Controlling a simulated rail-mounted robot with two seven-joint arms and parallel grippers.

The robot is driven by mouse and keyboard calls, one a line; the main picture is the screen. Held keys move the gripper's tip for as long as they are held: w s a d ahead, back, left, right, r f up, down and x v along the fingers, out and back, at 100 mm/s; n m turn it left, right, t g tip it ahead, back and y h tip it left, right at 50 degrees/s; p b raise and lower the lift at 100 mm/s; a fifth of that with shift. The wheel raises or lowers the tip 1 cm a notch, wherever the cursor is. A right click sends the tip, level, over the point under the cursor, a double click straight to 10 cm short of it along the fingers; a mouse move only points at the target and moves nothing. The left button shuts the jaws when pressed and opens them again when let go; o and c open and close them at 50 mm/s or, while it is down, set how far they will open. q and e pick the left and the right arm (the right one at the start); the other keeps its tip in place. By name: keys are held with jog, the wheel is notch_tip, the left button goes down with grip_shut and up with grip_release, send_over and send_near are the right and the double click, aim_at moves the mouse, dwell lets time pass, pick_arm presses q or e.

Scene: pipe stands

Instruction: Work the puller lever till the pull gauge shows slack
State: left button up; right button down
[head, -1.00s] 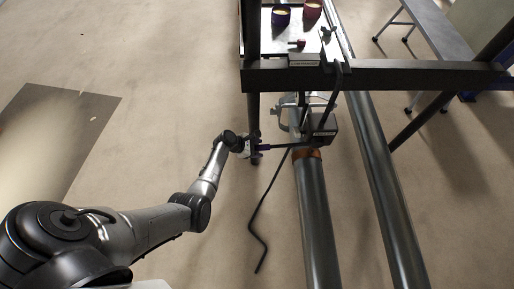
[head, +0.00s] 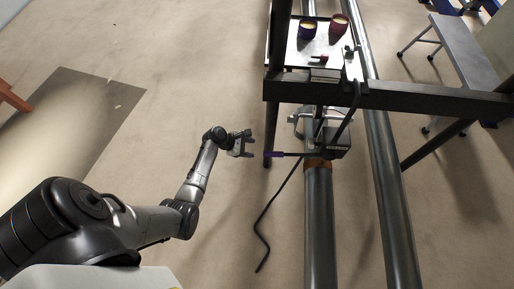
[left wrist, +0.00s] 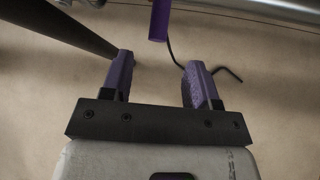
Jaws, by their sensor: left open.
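The puller lever is a thin dark bar with a purple grip (head: 275,154), reaching left from the puller beneath the dark crossbeam. My left gripper (head: 249,143) is open and empty, just left of the grip and apart from it. In the left wrist view the purple grip (left wrist: 160,20) is beyond the gap between my open purple-padded fingers (left wrist: 159,64). A dark box (head: 337,146) sits at the puller above the pipe; I cannot tell whether it is the pull gauge, and no reading is legible. My right gripper is not in view.
A dark crossbeam (head: 400,97) and upright post stand behind the lever. A thin bent black rod or cable (head: 259,222) runs near the floor below it. Two steel pipes (head: 319,225) run along the right.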

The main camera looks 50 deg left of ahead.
pick_arm(q)
jog(key=shift+s+a+r, duration=0.3)
jog(key=shift+s+r, duration=0.1)
jog(key=shift+f, duration=0.1)
